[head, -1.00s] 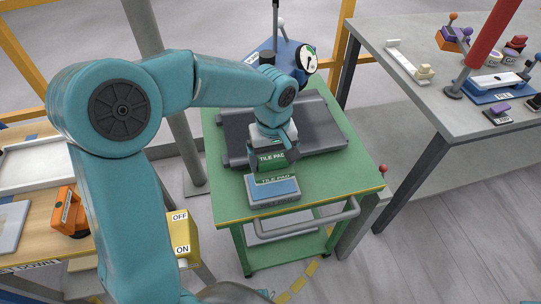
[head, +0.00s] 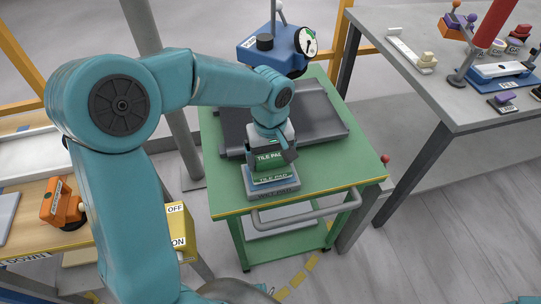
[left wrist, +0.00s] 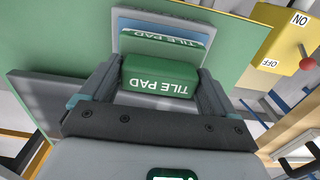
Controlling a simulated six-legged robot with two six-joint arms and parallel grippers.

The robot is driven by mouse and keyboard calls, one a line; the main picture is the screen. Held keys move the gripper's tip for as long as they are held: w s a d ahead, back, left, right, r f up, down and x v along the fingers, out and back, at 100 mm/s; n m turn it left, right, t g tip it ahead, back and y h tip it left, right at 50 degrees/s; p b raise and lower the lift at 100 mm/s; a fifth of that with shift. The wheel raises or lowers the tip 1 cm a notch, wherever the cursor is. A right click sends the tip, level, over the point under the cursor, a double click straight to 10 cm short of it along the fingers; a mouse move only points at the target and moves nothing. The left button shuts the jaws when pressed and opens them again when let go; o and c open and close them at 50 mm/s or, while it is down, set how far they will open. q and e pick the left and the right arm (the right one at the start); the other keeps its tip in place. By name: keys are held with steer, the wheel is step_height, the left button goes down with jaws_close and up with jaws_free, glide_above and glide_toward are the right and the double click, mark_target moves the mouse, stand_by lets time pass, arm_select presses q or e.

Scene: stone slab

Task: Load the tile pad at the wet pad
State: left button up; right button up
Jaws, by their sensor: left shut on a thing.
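My left gripper (head: 277,146) is shut on the tile pad (head: 268,164), a green block with a white TILE PAD label. In the left wrist view the tile pad (left wrist: 160,77) sits between the two fingers. The wet pad (head: 287,193), a grey tray with a blue top, lies near the front of the green cart. The tile pad's lower part is over the blue top. I cannot tell whether they touch. The wet pad (left wrist: 133,17) also shows beyond the block in the left wrist view. My right gripper is out of view.
A dark grey slab (head: 322,118) lies on the green cart (head: 340,176) behind the wet pad. A blue device with a gauge (head: 279,50) stands at the back. A yellow ON/OFF box (head: 178,232) is at the left. A grey table (head: 449,95) with several items is at the right.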

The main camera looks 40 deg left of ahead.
mark_target(271, 157)
arm_select(q)
steer(key=shift+f+b, duration=0.5)
steer(key=shift+f, duration=0.1)
stand_by(1.4)
step_height(271, 157, up, 7)
steer(key=p, duration=0.5)
steer(key=shift+r, duration=0.15)
stand_by(0.6)
